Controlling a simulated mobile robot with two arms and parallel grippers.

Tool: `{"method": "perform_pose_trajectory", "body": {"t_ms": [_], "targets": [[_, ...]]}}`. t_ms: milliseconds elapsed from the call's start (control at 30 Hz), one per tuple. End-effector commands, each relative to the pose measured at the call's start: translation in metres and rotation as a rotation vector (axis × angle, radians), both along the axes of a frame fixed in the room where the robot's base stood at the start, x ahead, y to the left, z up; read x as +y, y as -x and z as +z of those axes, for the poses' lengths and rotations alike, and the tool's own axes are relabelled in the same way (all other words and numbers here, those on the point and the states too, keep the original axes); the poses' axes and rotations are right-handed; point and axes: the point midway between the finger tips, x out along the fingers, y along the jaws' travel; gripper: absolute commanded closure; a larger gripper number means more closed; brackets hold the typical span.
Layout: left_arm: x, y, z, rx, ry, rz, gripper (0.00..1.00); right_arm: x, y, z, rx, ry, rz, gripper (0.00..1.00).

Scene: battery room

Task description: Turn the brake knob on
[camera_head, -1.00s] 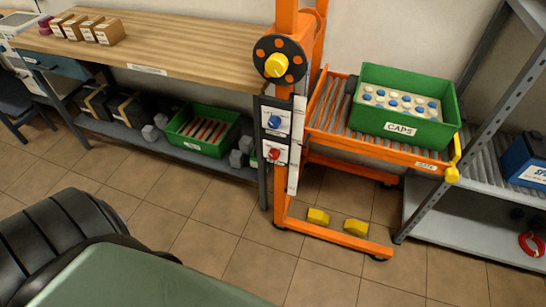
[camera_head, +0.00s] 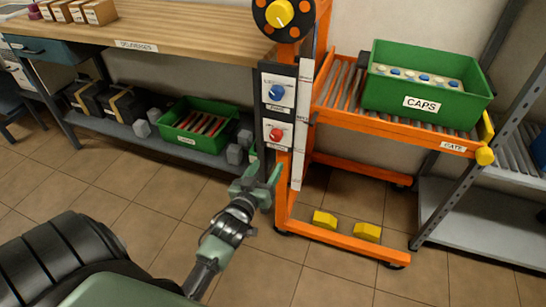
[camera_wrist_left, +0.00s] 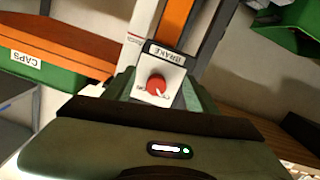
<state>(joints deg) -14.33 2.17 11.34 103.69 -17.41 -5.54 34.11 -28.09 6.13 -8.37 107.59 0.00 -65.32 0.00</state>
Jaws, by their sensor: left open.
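The brake knob (camera_head: 275,134) is a red knob on a white plate, low on the panel of the orange lift frame. In the left wrist view the red knob (camera_wrist_left: 156,85) sits on a plate labelled BRAKE, ahead of the jaws and between them. My left gripper (camera_head: 258,178) is open and empty, below and slightly left of the knob in the head view, apart from it as far as I can see. A blue knob (camera_head: 276,92) is on the plate above the red one. My right gripper is not in view.
A workbench (camera_head: 190,50) stands left of the orange frame (camera_head: 325,20), with a green bin (camera_head: 208,146) on its lower shelf. A roller tray on the right holds a green CAPS bin (camera_head: 455,104). Yellow blocks (camera_head: 367,233) are near the frame's foot. Open tiled floor lies in front.

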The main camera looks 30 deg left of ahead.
Motion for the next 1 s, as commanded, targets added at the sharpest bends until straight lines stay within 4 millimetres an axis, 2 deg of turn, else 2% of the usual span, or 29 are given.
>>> {"method": "perform_pose_trajectory", "body": {"t_ms": [100,200,633,800,1000], "targets": [[0.008,-0.001,0.027,-0.078,-0.001,0.015,0.43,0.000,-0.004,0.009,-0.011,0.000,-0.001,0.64],[0.011,-0.006,0.036,-0.097,-0.001,0.019,0.43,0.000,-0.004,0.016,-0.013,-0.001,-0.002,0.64],[0.024,-0.067,0.035,-0.094,-0.002,0.016,0.43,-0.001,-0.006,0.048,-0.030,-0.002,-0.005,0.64],[0.027,-0.076,0.035,-0.092,-0.001,0.016,0.43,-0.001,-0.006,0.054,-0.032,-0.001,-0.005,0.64],[0.027,-0.077,0.035,-0.091,-0.001,0.016,0.43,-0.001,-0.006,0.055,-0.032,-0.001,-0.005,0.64]]}}
